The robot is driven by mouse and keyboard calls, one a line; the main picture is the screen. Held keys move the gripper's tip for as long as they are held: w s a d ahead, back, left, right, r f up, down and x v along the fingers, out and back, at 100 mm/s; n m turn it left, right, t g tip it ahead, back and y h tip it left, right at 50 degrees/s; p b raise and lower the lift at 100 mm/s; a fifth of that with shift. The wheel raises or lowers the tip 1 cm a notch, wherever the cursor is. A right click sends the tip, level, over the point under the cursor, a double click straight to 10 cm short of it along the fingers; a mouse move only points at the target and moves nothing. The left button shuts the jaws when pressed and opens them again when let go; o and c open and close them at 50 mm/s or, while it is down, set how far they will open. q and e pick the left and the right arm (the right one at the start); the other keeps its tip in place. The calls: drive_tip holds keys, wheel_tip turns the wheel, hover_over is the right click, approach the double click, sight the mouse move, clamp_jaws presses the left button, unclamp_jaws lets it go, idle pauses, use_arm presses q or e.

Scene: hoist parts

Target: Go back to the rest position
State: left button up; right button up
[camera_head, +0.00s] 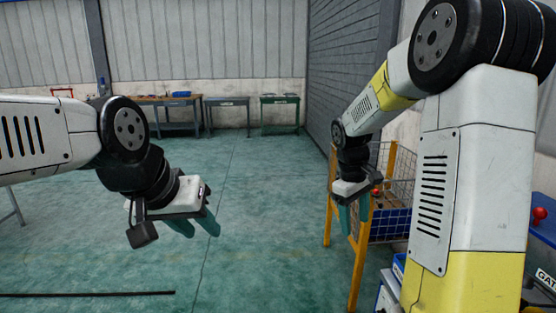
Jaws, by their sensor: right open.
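My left gripper (195,228) hangs in front of me, left of the middle, over open green floor. Its two teal fingers point down and show a gap between them, with nothing held. My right gripper (354,215) is further out, right of the middle, and also points down. Its teal fingers are apart and empty. It shows in front of the left side of a wire-mesh cage with orange posts (355,262); I cannot tell how close it is to the cage. No hoist part is in either gripper.
Workbenches (180,98) stand along the far wall. A dark bar (85,294) shows low at the left. Blue equipment with a red knob (540,213) is at the right edge, beside my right arm. The middle of the green floor (255,190) is clear.

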drive_tip(key=s+a+r+m+t+y, duration=0.2)
drive_tip(key=s+r, duration=0.3)
drive_tip(key=s, duration=0.4)
drive_tip(key=s+a+r+m+t+y, duration=0.2)
drive_tip(key=s+a+r+m+t, duration=0.2)
drive_tip(key=s, duration=0.6)
wheel_tip(320, 180, up, 2)
drive_tip(key=shift+s+a+r+m, duration=0.15)
drive_tip(key=shift+s+r+m, duration=0.05)
drive_tip(key=shift+m, duration=0.1)
